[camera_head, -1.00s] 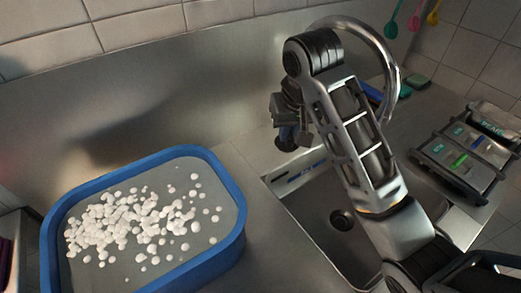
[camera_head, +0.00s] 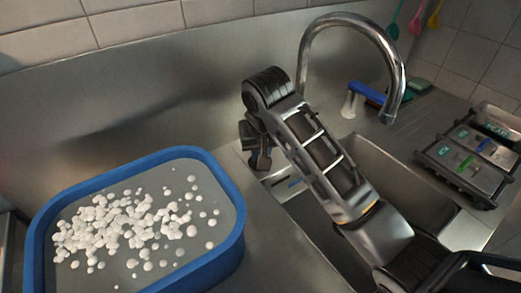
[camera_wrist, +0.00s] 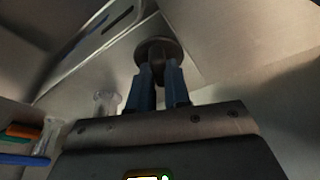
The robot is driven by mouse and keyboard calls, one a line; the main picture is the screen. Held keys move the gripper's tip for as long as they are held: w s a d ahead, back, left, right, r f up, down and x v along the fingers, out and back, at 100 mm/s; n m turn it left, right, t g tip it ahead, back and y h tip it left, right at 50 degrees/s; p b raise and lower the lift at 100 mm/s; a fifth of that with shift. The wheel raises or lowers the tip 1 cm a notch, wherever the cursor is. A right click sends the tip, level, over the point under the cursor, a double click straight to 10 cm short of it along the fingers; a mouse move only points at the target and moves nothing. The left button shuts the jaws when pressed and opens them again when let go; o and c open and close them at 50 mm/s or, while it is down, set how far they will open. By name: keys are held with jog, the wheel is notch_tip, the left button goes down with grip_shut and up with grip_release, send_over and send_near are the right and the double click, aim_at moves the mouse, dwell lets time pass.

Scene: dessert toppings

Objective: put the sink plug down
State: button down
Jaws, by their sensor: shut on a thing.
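The sink plug (camera_wrist: 158,50) is a dark, round-topped piece held between the blue fingertips of my gripper (camera_wrist: 160,80) in the wrist view. In the head view my gripper (camera_head: 258,150) is at the back left of the sink (camera_head: 405,180), above the metal counter strip beside the blue tub. The plug is a small dark shape there, mostly lost against the gripper. I cannot tell from the pictures whether it touches the surface below. My arm crosses the sink and hides its drain.
The blue tub (camera_head: 239,245) of water with many white balls stands at the left. A curved steel tap (camera_head: 303,60) rises behind the sink. A blue-handled brush (camera_head: 366,92) lies behind it. A rack of labelled metal containers (camera_head: 470,155) is at the right.

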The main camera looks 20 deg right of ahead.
jog(key=c, duration=1.5)
grip_release()
jog(key=shift+f, duration=0.2)
jog(key=shift+c, duration=0.2)
jog(key=o, duration=0.5)
jog(key=shift+c, duration=0.2)
jog(key=shift+r, duration=0.1)
jog(key=p+v, duration=0.4)
jog(key=v, duration=0.8)
jog(key=shift+w+r, duration=0.15)
